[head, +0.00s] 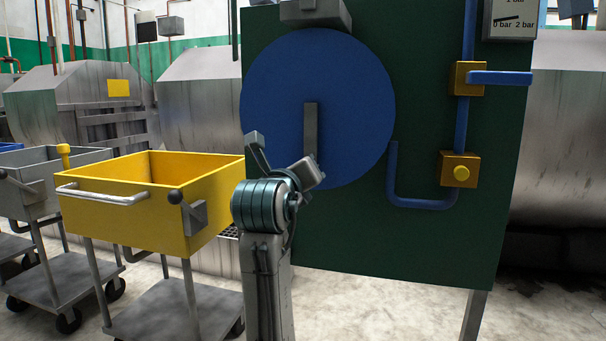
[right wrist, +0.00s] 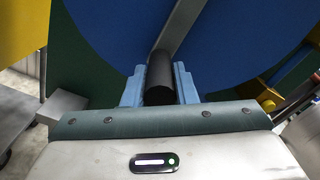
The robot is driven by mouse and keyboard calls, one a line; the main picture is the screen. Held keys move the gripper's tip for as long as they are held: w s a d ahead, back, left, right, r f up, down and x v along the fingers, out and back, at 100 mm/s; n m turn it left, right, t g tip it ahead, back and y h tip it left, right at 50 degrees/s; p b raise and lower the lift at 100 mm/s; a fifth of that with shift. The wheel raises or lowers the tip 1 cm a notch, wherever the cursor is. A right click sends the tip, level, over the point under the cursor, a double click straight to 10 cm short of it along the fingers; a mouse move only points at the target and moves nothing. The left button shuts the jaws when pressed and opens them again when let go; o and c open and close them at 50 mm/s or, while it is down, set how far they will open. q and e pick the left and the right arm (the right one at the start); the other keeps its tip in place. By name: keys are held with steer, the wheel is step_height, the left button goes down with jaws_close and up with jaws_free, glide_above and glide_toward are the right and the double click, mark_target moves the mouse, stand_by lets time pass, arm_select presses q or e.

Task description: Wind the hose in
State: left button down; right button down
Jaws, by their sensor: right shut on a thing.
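A large blue reel disc (head: 350,95) is mounted on a dark green panel (head: 440,250) in the head view. A grey crank arm (head: 310,125) runs down from its middle. My right gripper (head: 312,172) is at the crank's lower end. In the right wrist view, its light-blue jaws (right wrist: 160,85) are shut on the black crank handle (right wrist: 161,78), one on each side. The crank arm also shows there (right wrist: 175,32). A blue hose or pipe (head: 415,203) bends beside the disc to a yellow block (head: 459,169). My left gripper is not in view.
A yellow cart (head: 205,218) with a metal handle stands close at the left of my right arm. A grey cart (head: 60,163) is beyond it. A yellow valve block (head: 468,78) with a blue lever and a pressure gauge (head: 514,12) are at the upper right.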

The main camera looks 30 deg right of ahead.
steer(key=shift+r, duration=0.15)
steer(key=c, duration=1.5)
jaws_free()
steer(key=o, duration=0.3)
steer(key=shift+w, duration=0.15)
steer(key=shift+o, duration=0.2)
